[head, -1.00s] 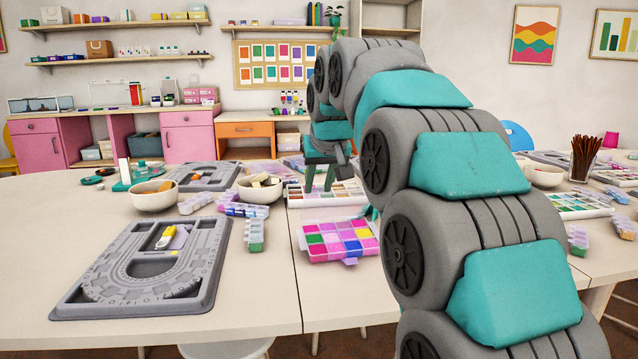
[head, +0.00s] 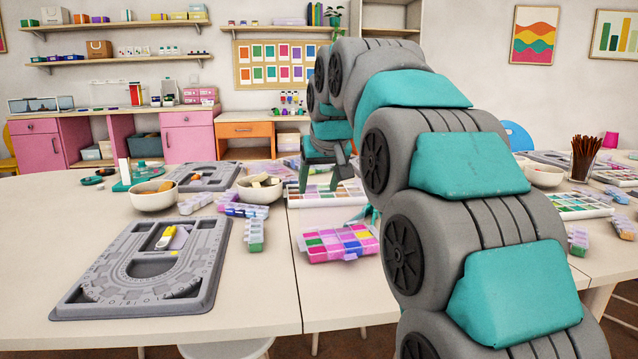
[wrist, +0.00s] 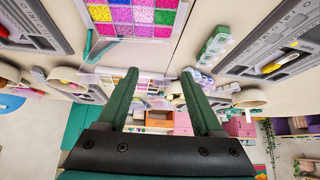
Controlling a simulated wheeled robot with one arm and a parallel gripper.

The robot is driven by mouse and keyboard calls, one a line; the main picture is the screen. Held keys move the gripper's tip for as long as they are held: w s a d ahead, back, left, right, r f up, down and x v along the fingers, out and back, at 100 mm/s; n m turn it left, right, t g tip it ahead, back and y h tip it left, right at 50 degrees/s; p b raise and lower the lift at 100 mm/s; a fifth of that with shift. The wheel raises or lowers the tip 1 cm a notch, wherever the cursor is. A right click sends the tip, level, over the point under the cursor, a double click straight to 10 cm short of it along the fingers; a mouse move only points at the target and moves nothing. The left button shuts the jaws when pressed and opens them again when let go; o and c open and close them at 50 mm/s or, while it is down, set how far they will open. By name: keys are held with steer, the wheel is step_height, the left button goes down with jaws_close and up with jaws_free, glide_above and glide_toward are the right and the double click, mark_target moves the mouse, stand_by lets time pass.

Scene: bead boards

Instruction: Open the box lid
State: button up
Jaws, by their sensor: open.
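The box is a pink-edged, clear bead box (head: 340,250) on the table near the middle of the head view. It is divided into compartments of pink, green, yellow and purple beads. A small tab (head: 350,257) sticks out at its near edge. The wrist view shows part of the box (wrist: 165,20) at the top edge. My gripper (head: 319,190) is open and empty, over the white palette tray behind the box. Its two green fingers (wrist: 160,72) are spread, apart from the box.
A grey bead board (head: 205,270) lies to the left. Bowls (head: 260,189) and small pill-style boxes (head: 254,233) stand behind and left. A white palette tray (head: 296,202) lies beyond the box. Bare table shows in front of it.

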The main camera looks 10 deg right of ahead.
steer(key=v, duration=0.7)
steer(key=shift+s+r, duration=0.2)
steer(key=shift+r, duration=0.1)
